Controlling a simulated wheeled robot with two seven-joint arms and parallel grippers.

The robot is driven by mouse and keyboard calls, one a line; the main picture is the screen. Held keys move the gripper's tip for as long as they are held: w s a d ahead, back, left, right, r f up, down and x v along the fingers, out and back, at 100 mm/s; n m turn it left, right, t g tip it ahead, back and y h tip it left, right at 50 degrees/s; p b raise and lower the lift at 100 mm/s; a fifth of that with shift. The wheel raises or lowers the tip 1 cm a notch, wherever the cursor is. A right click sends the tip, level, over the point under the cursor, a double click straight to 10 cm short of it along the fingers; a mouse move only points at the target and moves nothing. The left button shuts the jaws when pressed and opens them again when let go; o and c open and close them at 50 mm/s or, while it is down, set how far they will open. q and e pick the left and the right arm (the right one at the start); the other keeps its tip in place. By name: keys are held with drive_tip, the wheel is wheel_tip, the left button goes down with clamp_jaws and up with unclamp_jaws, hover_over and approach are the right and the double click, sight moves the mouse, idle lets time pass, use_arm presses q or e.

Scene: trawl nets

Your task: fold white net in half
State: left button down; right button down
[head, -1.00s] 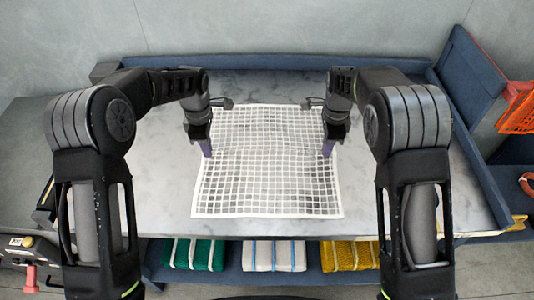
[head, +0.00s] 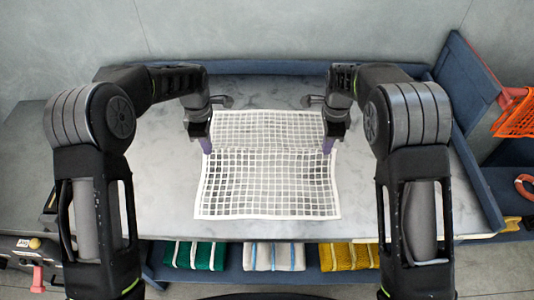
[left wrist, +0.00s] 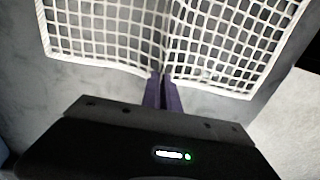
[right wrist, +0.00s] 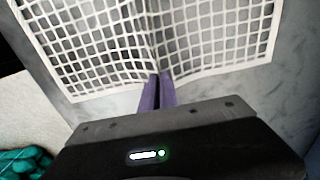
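The white net (head: 268,190) is a square mesh with a solid border, spread on the grey table. A raised crease crosses its middle from left to right; the near and far halves slope away from it. My left gripper (head: 206,150) is shut on the net's left edge at the crease. My right gripper (head: 328,149) is shut on the right edge at the same height. The left wrist view shows its purple fingers (left wrist: 163,92) close together at the net's border. The right wrist view shows the same for the other fingers (right wrist: 158,92).
The table (head: 400,190) is bare around the net. A blue raised rim (head: 270,67) runs along the back, and a blue wall (head: 470,170) along the right.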

use_arm(q)
drive_tip(key=shift+r, duration=0.55)
use_arm(e)
drive_tip(key=shift+r, duration=0.55)
use_arm(q)
drive_tip(key=shift+p, duration=0.3)
